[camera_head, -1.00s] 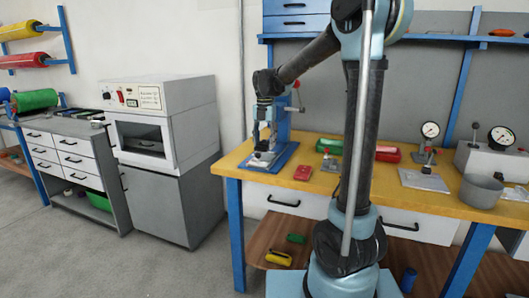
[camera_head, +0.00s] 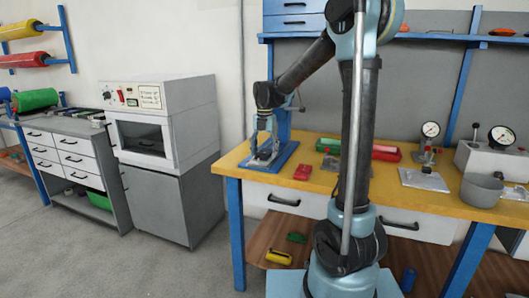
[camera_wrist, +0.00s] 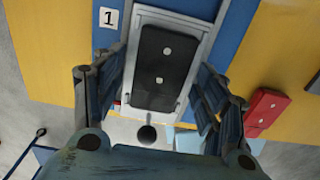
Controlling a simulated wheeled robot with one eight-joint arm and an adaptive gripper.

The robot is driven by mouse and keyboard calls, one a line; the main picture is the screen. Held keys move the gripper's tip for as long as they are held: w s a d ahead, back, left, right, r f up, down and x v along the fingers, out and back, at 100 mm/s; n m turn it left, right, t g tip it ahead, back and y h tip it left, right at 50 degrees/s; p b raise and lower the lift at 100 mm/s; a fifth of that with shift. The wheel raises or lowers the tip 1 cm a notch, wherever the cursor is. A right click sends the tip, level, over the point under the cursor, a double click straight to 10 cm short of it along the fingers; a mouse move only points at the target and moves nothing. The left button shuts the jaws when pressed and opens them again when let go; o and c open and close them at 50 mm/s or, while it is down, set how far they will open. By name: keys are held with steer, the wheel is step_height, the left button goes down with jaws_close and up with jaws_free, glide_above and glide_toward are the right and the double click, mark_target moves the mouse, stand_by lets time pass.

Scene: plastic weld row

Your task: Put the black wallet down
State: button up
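The black wallet (camera_wrist: 161,82), a dark flat block with two pale round spots, lies on a light metal plate (camera_wrist: 201,37) on a blue base marked 1. My gripper (camera_wrist: 164,62) is open above it. One finger is on each side of the wallet, with a gap showing on both sides. In the head view my gripper (camera_head: 264,133) is low over the blue base (camera_head: 282,157) at the bench's left end. The wallet is mostly hidden there by the fingers.
A red block (camera_head: 303,172) lies right of the blue base on the yellow bench (camera_head: 330,180); it also shows in the wrist view (camera_wrist: 265,110). A blue upright (camera_head: 284,124) stands behind my gripper. A red tray (camera_head: 387,153) and gauge fixtures are farther right.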

mark_target(265, 152)
step_height(265, 152, up, 12)
steer(key=shift+r, duration=0.2)
stand_by(0.6)
stand_by(0.5)
